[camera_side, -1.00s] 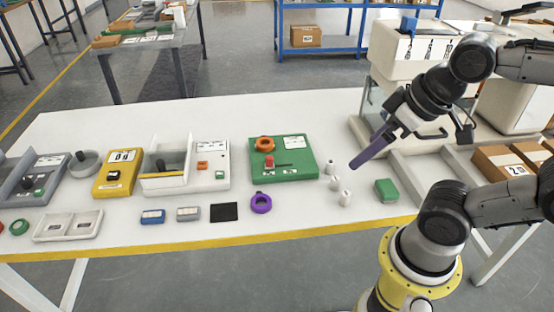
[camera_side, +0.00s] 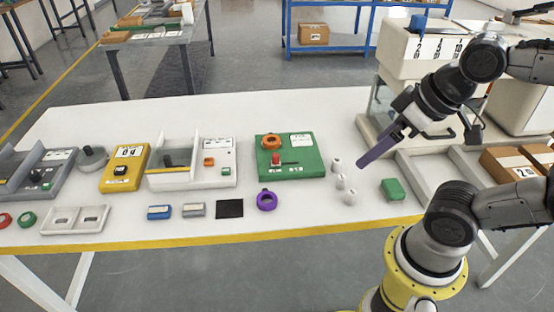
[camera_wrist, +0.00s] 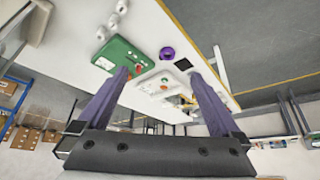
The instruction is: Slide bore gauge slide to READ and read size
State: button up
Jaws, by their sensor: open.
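The bore gauge appears to be the green block (camera_side: 308,170) on the white table, with a red slide knob (camera_side: 275,158) at the left end of a dark slot. An orange ring (camera_side: 271,142) sits on its upper left, and a white label (camera_side: 301,140) is at its upper right. The lettering is too small to read. My gripper (camera_side: 360,163) is in the air to the right of the block, its purple fingers pointing down-left. In the wrist view my gripper (camera_wrist: 159,72) has its fingers wide apart and nothing between them; the green block (camera_wrist: 118,56) shows near the left finger.
Three small white cylinders (camera_side: 341,181) stand between the block and a small green block (camera_side: 392,189). A purple ring (camera_side: 266,200) and a black pad (camera_side: 229,208) lie in front. A white fixture (camera_side: 212,178) is at left. The table behind is clear.

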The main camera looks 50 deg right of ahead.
jog(key=c, duration=0.4)
jog(key=shift+m, duration=0.7)
jog(key=w+r, duration=0.2)
jog(key=r, duration=0.1)
jog(key=shift+w+r, duration=0.15)
jog(key=shift+r, duration=0.1)
jog(key=c, duration=0.3)
jog(key=m+g, duration=0.5)
jog(key=g, duration=0.1)
send_over(276, 155)
notch_tip(276, 155, down, 14)
jog(key=r, duration=0.1)
notch_tip(276, 155, down, 13)
jog(key=shift+f, duration=0.15)
jog(key=shift+c, duration=0.3)
